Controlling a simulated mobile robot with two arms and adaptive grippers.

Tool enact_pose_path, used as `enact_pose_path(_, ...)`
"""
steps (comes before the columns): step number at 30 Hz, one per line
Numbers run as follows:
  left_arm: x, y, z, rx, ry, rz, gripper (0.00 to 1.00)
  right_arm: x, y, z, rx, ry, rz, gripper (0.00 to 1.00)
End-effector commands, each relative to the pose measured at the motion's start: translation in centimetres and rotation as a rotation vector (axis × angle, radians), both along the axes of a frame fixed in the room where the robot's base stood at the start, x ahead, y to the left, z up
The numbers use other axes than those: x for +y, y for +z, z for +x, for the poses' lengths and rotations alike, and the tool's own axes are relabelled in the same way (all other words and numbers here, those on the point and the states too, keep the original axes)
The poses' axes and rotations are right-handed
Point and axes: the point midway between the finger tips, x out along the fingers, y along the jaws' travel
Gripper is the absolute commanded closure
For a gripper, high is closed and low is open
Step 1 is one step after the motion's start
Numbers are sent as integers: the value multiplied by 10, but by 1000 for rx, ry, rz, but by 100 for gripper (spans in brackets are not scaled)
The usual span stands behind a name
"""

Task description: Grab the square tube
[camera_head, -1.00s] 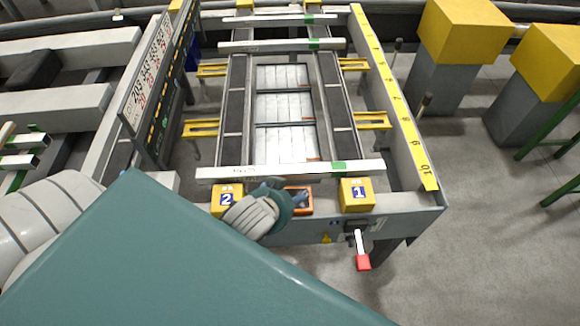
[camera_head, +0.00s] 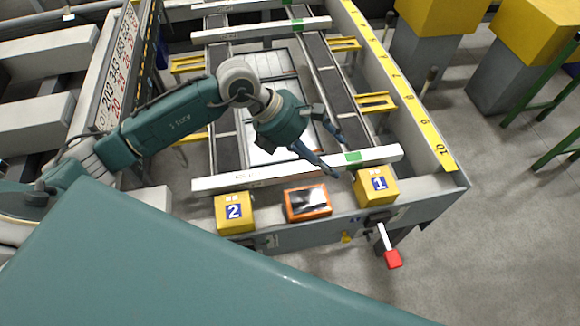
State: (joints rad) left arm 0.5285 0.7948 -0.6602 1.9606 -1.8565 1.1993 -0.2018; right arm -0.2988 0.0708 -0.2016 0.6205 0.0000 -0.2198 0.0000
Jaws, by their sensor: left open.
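The nearest square tube (camera_head: 230,181) is a long white bar with a green band. It lies across the front of the runout table (camera_head: 440,205), behind the yellow blocks. My left gripper (camera_head: 341,160) is open and empty over this tube, just left of the green band. One fingertip shows on the near side of the tube and the other on the far side. I cannot tell how high the fingers are above it. Another similar tube (camera_head: 260,32) lies across the rails farther back. My right gripper is not in view.
Yellow blocks marked 2 (camera_head: 234,214) and 1 (camera_head: 376,187) stand at the front edge, with an orange-framed device (camera_head: 307,202) between them. A red-tipped lever (camera_head: 390,248) sticks out in front. A yellow numbered scale (camera_head: 405,95) runs along the right side.

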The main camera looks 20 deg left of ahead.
Motion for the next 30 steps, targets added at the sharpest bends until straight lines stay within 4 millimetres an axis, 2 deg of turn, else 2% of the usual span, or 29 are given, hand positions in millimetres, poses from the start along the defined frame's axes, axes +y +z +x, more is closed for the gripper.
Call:
enact_pose_path(1, 28, -13, 6, -8, -2, 107, 32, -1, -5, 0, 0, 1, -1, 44)
enact_pose_path(3, 58, -23, 10, -9, 0, 222, 32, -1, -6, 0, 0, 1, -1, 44)
enact_pose_path(7, 86, -33, 14, -2, 5, 326, 32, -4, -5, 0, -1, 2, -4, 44)
enact_pose_path(15, 77, -70, 22, 2, 5, 340, 32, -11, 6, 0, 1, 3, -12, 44)
enact_pose_path(20, 73, -82, 25, 0, 5, 340, 32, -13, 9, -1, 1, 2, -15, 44)
enact_pose_path(23, 71, -89, 26, 3, 5, 338, 32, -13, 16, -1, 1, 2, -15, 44)
enact_pose_path(27, 65, -109, 30, 5, 5, 337, 32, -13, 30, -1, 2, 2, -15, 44)
enact_pose_path(30, 61, -123, 34, 3, 5, 337, 32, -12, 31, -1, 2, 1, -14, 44)
